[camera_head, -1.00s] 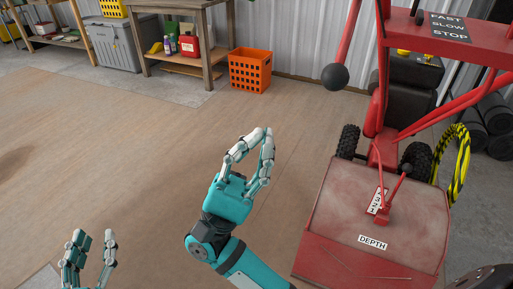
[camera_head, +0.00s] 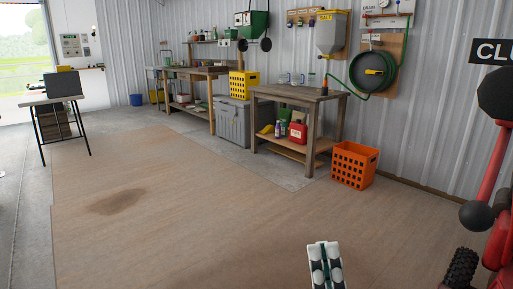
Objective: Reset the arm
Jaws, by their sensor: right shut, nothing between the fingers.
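My right gripper (camera_head: 324,248) shows at the bottom edge, right of the middle, in the head view. Only its white and teal finger ends are in the picture. The fingers point up and lie side by side, shut, with nothing held. They are over the brown floor, apart from any object. The rest of the right arm is below the picture edge. My left gripper is not in view.
Red machinery with black ball knobs (camera_head: 474,215) stands at the right edge. An orange crate (camera_head: 353,166) sits by the wall beside a wooden workbench (camera_head: 296,95). A folding table (camera_head: 52,99) stands far left. The brown floor (camera_head: 180,220) is mostly clear.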

